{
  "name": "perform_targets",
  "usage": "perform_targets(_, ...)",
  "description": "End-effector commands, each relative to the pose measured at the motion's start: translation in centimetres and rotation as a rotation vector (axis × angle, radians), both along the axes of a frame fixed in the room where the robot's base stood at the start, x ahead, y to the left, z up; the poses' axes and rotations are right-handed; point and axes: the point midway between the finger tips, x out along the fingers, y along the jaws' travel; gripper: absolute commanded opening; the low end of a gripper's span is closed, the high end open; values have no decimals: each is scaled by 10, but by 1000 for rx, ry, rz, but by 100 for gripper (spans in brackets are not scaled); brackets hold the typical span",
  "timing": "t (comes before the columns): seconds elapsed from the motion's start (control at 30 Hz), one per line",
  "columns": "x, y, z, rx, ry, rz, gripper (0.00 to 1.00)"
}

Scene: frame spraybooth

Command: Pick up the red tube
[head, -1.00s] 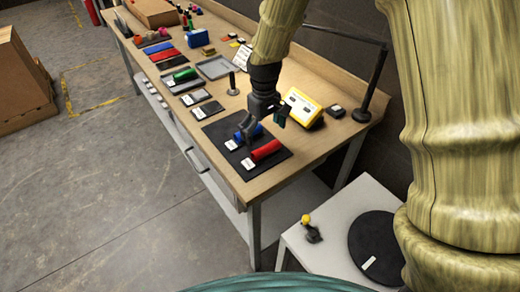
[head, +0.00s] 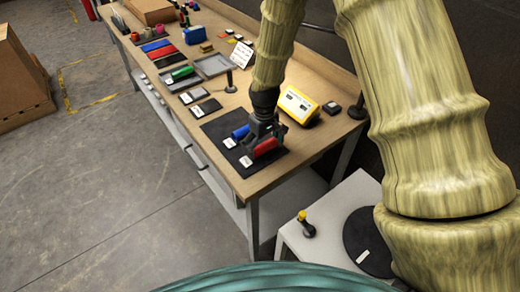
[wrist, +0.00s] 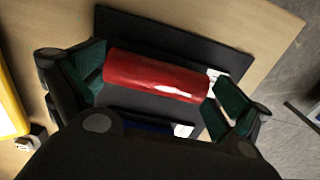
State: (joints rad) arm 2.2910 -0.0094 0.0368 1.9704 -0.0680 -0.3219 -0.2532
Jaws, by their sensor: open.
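The red tube (head: 266,146) lies on a dark mat (head: 226,127) near the close end of the workbench, with a white label by it. My gripper (head: 258,143) is over it, pointing down and hiding part of it. In the wrist view the red tube (wrist: 157,76) lies lengthwise across the gap between the open green-padded fingers of my gripper (wrist: 160,92), one finger near each end. I see no clear grip on it, and the height of the fingertips above the mat is hard to tell.
A blue tube (head: 240,132) lies on the same mat, left of the red one. A yellow device (head: 297,105) stands behind to the right. Flat dark pads, trays and a short post (head: 230,80) sit farther along the bench (head: 275,182). A white side table (head: 290,238) stands at right.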

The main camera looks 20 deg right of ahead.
Motion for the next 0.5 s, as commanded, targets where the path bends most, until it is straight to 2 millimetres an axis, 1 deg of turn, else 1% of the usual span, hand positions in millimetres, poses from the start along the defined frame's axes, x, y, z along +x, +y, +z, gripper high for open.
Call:
perform_targets(0.1, 0, 0, -4, 0, 1, 0, 100)
perform_targets(0.33, 0, 0, -5, 0, 0, 0, 100)
perform_targets(0.37, 0, 0, -5, 0, 0, 0, 98)
perform_targets(0.5, 0, 0, -5, 0, 0, 0, 73)
